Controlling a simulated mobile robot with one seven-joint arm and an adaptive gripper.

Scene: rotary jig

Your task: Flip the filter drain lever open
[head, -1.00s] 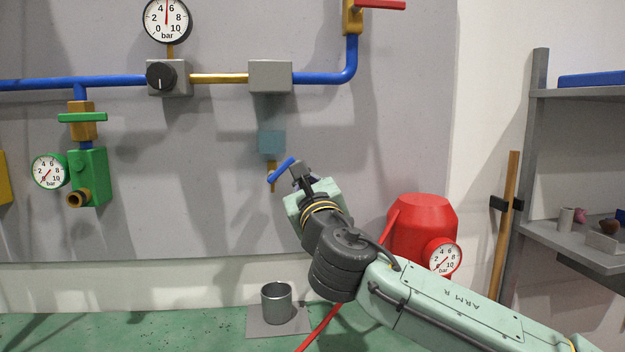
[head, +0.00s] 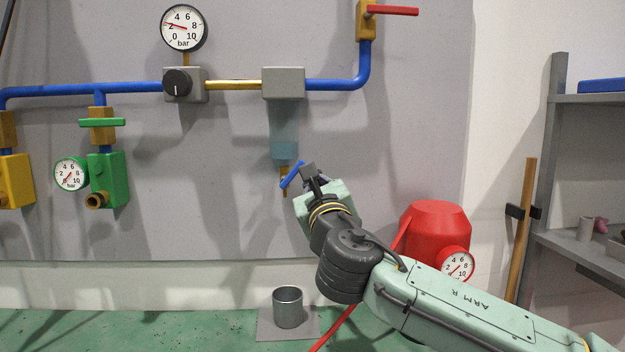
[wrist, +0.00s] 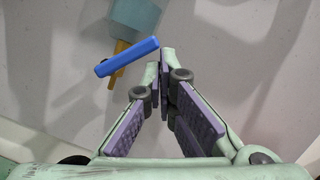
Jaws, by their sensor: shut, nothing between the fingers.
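The filter drain lever is a short blue bar (head: 292,174) on a brass drain stem under the pale blue filter bowl (head: 285,150). It slants, with its right end higher. In the wrist view the lever (wrist: 127,57) lies just left of and beyond my fingertips, crossing in front of the brass stem (wrist: 118,73). My gripper (wrist: 165,55) is shut with nothing between its fingers. In the head view my gripper (head: 309,170) is at the lever's right end; I cannot tell whether they touch.
A grey cup (head: 288,308) stands on a plate below the filter. A green valve (head: 107,178) is on the wall at left. The wall between that valve and the filter is clear.

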